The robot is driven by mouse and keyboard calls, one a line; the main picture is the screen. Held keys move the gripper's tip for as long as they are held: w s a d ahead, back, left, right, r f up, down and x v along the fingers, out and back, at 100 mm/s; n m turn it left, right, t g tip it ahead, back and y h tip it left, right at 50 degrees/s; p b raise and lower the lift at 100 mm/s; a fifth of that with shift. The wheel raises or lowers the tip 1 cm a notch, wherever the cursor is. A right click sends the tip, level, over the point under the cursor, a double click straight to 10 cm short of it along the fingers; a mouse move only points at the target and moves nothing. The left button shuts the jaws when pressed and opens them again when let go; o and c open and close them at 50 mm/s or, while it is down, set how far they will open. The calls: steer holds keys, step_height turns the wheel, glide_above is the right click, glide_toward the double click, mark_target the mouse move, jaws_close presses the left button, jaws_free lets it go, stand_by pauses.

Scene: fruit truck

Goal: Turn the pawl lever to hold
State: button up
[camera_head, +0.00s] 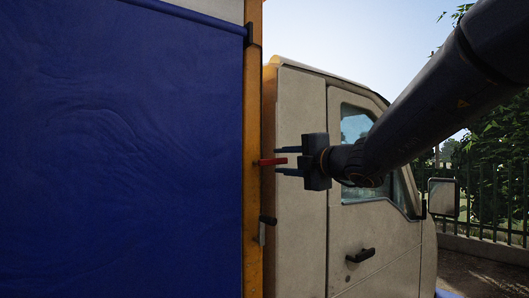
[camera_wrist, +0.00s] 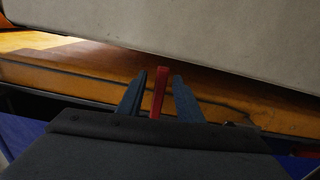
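The pawl lever is a short red bar (camera_head: 270,161) that sticks out from the orange post, roughly level. It also shows in the wrist view (camera_wrist: 158,93), standing up between my two dark blue fingers. My gripper (camera_head: 276,161) is open, with one finger above the lever and one below it in the head view. In the wrist view my gripper (camera_wrist: 159,90) has a finger on each side of the lever, with narrow gaps. No clear contact shows. The lever's root at the post is partly hard to make out.
The orange post (camera_head: 252,100) runs upright between the blue tarp (camera_head: 120,150) and the pale truck cab (camera_head: 300,235). A cab door handle (camera_head: 361,255) and side mirror (camera_head: 443,197) stand at the right.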

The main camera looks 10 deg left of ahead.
steer(key=shift+p+v, duration=0.5)
steer(key=shift+v, duration=2.25)
steer(key=s+d+f+n+g+h, duration=0.25)
steer(key=f+n, duration=0.35)
steer(key=f, duration=0.3)
steer(key=s+d+f+n+g+h, duration=0.2)
steer(key=s+d+f+n, duration=0.3)
steer(key=f, duration=0.4)
steer(key=s+d+f+n+g+h, duration=0.2)
steer(key=f+n, duration=0.6)
steer(key=f, duration=0.2)
steer(key=s+d+f+n+g+h, duration=0.2)
steer(key=s+d+f+n, duration=0.5)
steer(key=n, duration=0.5)
steer(key=s+d+f+n+g+h, duration=0.1)
steer(key=s+d+f+n+h, duration=0.4)
steer(key=s+d+f+n, duration=0.3)
steer(key=d+f+n, duration=0.2)
steer(key=d+n, duration=0.2)
steer(key=shift+s+d+g, duration=0.2)
steer(key=shift+s+g, duration=0.05)
steer(key=shift+g, duration=0.1)
